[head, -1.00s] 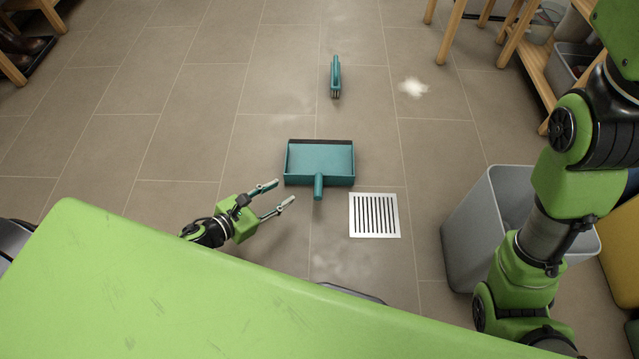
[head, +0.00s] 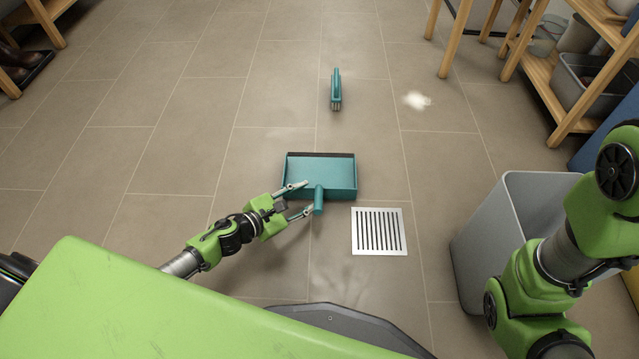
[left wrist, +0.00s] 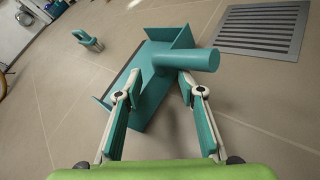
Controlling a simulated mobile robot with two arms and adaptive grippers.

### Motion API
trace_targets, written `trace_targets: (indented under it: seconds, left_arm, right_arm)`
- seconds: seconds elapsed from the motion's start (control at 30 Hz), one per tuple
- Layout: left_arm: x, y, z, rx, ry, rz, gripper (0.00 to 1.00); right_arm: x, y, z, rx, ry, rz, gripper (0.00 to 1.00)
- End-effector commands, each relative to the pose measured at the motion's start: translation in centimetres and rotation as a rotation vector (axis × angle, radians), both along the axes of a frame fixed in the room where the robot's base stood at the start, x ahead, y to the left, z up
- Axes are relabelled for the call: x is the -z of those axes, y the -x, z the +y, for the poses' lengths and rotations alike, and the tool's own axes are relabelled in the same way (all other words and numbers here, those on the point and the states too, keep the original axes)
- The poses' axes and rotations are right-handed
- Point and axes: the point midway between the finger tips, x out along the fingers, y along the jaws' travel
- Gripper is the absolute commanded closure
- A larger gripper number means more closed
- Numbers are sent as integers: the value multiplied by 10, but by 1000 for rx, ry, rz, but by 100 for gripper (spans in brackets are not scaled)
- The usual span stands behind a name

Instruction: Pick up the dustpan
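The teal dustpan (head: 320,174) lies on the tiled floor, its dark lip facing away from me and its round handle (head: 319,200) toward me. In the left wrist view the dustpan (left wrist: 155,95) lies ahead, and its handle (left wrist: 190,59) sticks up near the fingertips. My left gripper (head: 306,199) is open. Its fingertips reach the handle's left side in the head view. In the left wrist view the fingers (left wrist: 160,88) are apart with the handle just beyond their tips, and I cannot tell whether they touch it. My right gripper is not visible; only the right arm shows.
A teal brush (head: 336,91) stands on the floor beyond the dustpan, with a pale dust pile (head: 416,100) to its right. A white floor grate (head: 379,231) lies right of the handle. A grey bin (head: 478,235) stands at the right. The floor to the left is clear.

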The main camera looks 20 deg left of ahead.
Motion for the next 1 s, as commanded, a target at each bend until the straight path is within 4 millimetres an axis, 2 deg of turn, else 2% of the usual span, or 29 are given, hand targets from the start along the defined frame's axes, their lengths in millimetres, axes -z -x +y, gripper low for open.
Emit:
trace_targets:
  seconds: [0.1,0.23,0.53,0.57,0.67,0.7,1.0]
  left_arm:
    - [10,-19,-9,0,0,-4,64]
    - [15,-31,-16,-1,1,-3,64]
    - [15,-35,-18,-1,-1,0,64]
    - [15,-35,-18,-1,-1,0,69]
    - [15,-35,-18,-1,0,-1,95]
    - [15,-35,-18,-1,1,0,100]
    - [15,-34,-18,-1,2,1,100]
  right_arm:
    - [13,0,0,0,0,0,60]
    - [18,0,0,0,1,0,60]
    - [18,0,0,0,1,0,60]
    - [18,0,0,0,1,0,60]
    - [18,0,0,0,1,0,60]
    - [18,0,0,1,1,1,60]
    - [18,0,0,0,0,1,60]
